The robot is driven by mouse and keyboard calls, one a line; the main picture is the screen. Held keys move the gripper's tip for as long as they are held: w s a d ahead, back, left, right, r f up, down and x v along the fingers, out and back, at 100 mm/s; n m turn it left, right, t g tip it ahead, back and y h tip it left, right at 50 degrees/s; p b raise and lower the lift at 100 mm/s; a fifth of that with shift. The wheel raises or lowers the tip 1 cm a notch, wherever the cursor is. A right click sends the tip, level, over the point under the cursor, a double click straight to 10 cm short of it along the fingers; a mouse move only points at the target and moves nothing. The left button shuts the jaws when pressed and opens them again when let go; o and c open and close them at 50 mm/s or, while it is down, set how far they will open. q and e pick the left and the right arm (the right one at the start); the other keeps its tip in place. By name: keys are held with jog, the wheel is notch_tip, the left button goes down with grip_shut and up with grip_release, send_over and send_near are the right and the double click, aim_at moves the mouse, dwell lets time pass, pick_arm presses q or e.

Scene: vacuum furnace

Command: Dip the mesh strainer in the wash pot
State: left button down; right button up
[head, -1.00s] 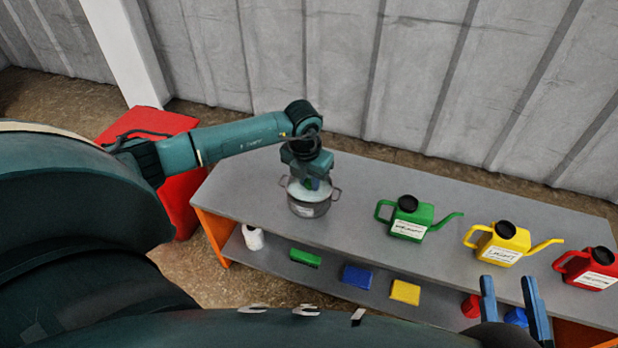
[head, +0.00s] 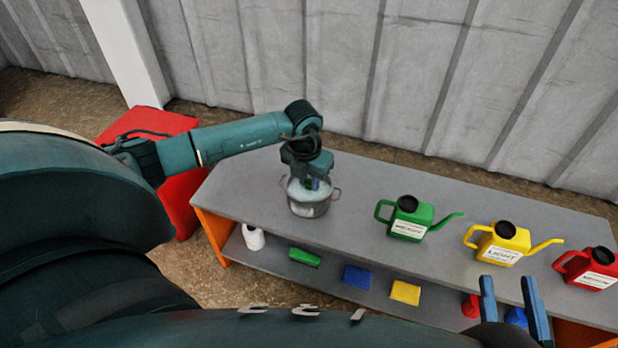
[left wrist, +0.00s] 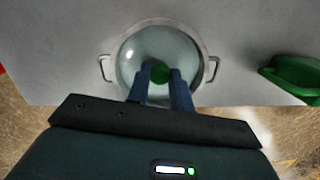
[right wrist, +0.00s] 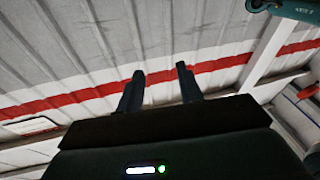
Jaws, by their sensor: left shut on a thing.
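My left gripper (head: 311,184) points down at the pot's mouth. The strainer's mesh is not clearly visible. My right gripper (head: 512,287) is open and empty; it also shows in the right wrist view (right wrist: 159,72).
Green (head: 408,218), yellow (head: 498,243) and red (head: 590,268) labelled cans stand to the right on the table. The lower shelf (head: 330,271) holds a white roll (head: 253,237) and coloured blocks. A red box (head: 180,200) stands left of the table.

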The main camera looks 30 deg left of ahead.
pick_arm(q)
jog(key=shift+r, duration=0.1)
dwell(0.5)
jog(key=shift+r+p, duration=1)
jog(key=shift+r, duration=0.05)
notch_tip(320, 180, up, 2)
jog(key=shift+p, duration=0.85)
notch_tip(320, 180, up, 2)
jog(key=shift+p, duration=0.85)
jog(key=shift+r+p, duration=0.55)
jog(key=shift+r, duration=0.15)
jog(key=shift+r+p, duration=0.8)
jog(key=shift+r, duration=0.15)
pick_arm(e)
jog(key=d+g+h, duration=0.1)
jog(key=d+m+g+h, duration=0.1)
jog(key=g+h, duration=0.1)
jog(key=shift+s+d+f, duration=0.1)
jog(key=shift+d+f, duration=0.05)
